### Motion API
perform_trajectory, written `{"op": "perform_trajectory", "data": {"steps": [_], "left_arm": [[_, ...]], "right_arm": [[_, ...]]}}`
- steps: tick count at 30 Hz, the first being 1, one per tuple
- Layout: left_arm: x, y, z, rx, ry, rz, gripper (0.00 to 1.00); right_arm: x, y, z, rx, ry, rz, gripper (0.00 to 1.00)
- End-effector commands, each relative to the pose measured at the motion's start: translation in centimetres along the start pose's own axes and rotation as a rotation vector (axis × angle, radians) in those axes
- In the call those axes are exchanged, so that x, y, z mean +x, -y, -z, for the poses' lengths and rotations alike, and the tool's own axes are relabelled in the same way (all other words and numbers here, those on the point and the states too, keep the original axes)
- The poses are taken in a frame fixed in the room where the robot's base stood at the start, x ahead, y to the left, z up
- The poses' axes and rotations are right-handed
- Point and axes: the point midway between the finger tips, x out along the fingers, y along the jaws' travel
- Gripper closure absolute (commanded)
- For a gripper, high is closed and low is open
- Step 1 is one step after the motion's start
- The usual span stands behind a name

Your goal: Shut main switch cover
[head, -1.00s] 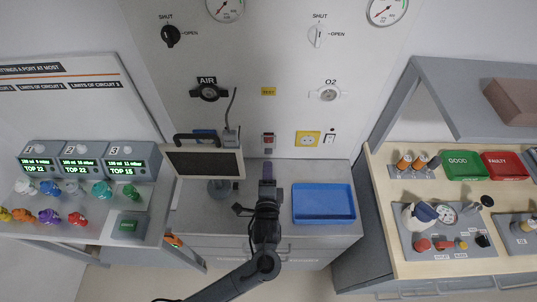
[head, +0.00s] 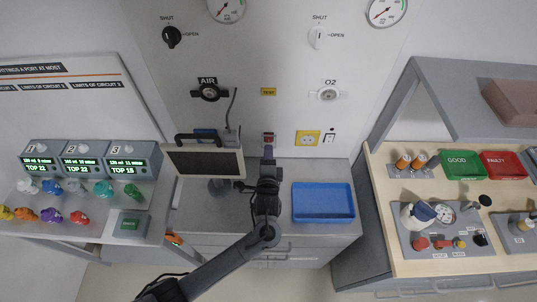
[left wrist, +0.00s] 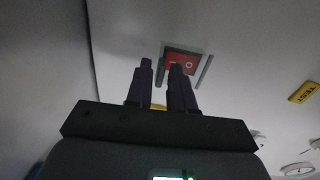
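The main switch (head: 268,137) is a small red part on the white wall panel, above the grey counter in the head view. In the left wrist view the red switch (left wrist: 182,64) sits between thin grey side edges. Its cover is too small and partly hidden, so I cannot tell its angle. My left gripper (head: 268,152) points up at the panel just below the switch. In the left wrist view its two dark fingers (left wrist: 163,82) stand apart with nothing visibly between them, and one overlaps the switch's lower part. Contact cannot be told. My right gripper is not in view.
A yellow socket (head: 307,138) is right of the switch, and a yellow label (head: 268,91) is above it. A monitor (head: 204,161) stands close on the left. A blue tray (head: 323,202) lies on the counter at the right.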

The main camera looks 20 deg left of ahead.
Motion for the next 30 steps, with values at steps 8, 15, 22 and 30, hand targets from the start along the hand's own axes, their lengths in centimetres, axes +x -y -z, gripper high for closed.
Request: {"op": "perform_trajectory", "data": {"steps": [8, 15, 22, 30], "left_arm": [[0.0, 0.0, 0.0, 0.000, 0.000, 0.000, 1.00], [0.6, -0.9, 0.0, 0.000, 0.001, 0.072, 1.00], [0.8, -0.5, 0.0, 0.001, 0.001, 0.131, 1.00], [0.8, -0.5, 0.0, 0.001, 0.001, 0.128, 0.81]], "right_arm": [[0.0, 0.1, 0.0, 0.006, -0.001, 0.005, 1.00], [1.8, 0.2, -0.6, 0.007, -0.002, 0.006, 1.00], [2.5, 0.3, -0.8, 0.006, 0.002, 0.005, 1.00], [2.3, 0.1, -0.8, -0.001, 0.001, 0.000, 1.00]]}}
